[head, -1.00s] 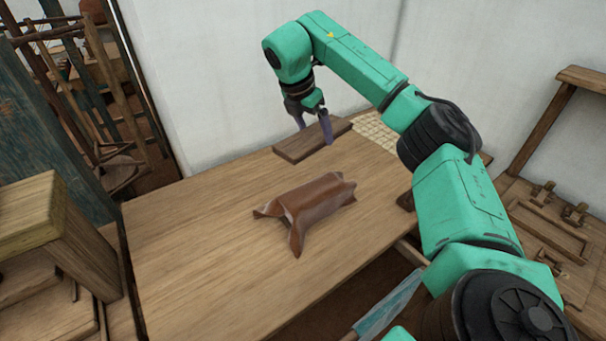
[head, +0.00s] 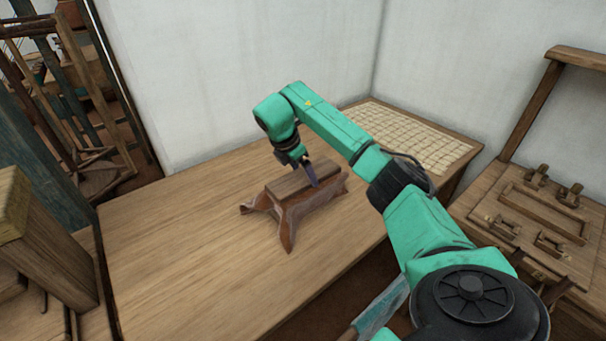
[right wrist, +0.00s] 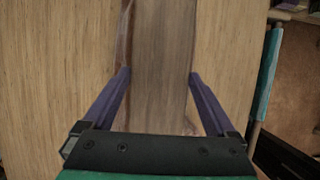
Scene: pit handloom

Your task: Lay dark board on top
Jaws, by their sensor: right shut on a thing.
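The dark board (head: 297,181) lies flat along the top of a reddish-brown object with splayed flaps at its ends (head: 291,223), on the wooden table. My right gripper (head: 309,175) is shut on the board, its fingers on the board's two long sides. In the right wrist view the board (right wrist: 163,70) runs between the two purple fingers (right wrist: 160,82). A strip of the reddish-brown object shows beside the board there. I cannot tell whether the board rests fully on it. My left gripper is not in view.
The table top (head: 180,250) is clear to the left and front. A panel with a pale grid (head: 420,135) lies at the back right. A wooden bench with small fittings (head: 530,215) stands at the right. A white wall is behind.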

